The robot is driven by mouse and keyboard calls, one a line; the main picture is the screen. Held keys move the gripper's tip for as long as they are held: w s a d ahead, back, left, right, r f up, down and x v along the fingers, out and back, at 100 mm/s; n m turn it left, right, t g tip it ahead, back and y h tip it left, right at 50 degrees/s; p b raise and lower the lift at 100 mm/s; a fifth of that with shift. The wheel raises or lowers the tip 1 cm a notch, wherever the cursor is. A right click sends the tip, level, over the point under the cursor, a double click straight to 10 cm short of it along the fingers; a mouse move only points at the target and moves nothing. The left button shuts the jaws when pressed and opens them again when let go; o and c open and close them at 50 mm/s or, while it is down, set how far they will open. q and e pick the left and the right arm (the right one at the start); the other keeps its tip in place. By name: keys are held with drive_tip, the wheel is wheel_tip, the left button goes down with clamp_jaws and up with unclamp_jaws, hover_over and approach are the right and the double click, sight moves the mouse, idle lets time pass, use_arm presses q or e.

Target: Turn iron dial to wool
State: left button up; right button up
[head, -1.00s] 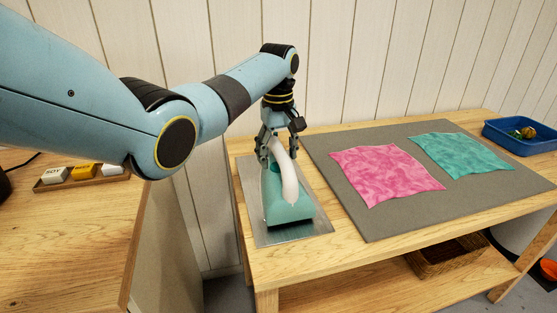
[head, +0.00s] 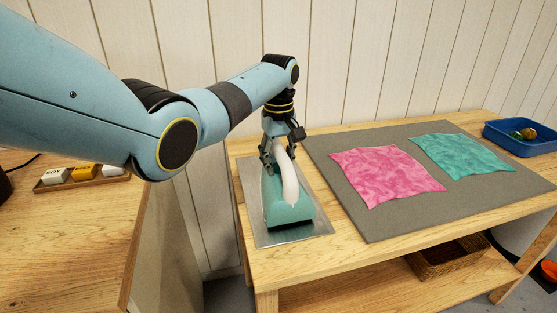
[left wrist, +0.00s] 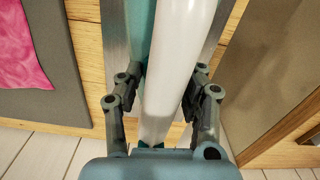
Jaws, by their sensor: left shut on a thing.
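The iron (head: 290,213) has a teal body and a white arched handle (head: 289,180). It stands on a grey metal plate (head: 262,232) at the left end of the table. My left gripper (head: 277,164) points down at the iron's far end and is shut on part of the iron. In the left wrist view my fingers (left wrist: 168,85) stand on both sides of the white handle (left wrist: 178,60). The handle hides what lies between the fingertips, so I cannot make out the dial or its setting. My right gripper is not in view.
A grey mat (head: 375,222) beside the plate carries a pink cloth (head: 385,175) and a teal cloth (head: 462,155). A blue tray (head: 520,146) stands at the far right. A small tray of labelled blocks (head: 83,172) sits on the left counter. A wicker basket (head: 447,258) is below.

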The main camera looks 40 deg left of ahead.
use_arm(q)
drive_tip(key=shift+r+m+p, duration=0.2)
drive_tip(key=shift+m+p, duration=0.6)
drive_tip(key=shift+f+m, duration=0.15)
drive_tip(key=shift+m, duration=0.45)
drive_tip(key=o, duration=1.2)
drive_tip(key=shift+c, duration=0.2)
wheel_tip(320, 180, up, 12)
drive_tip(key=shift+f, duration=0.1)
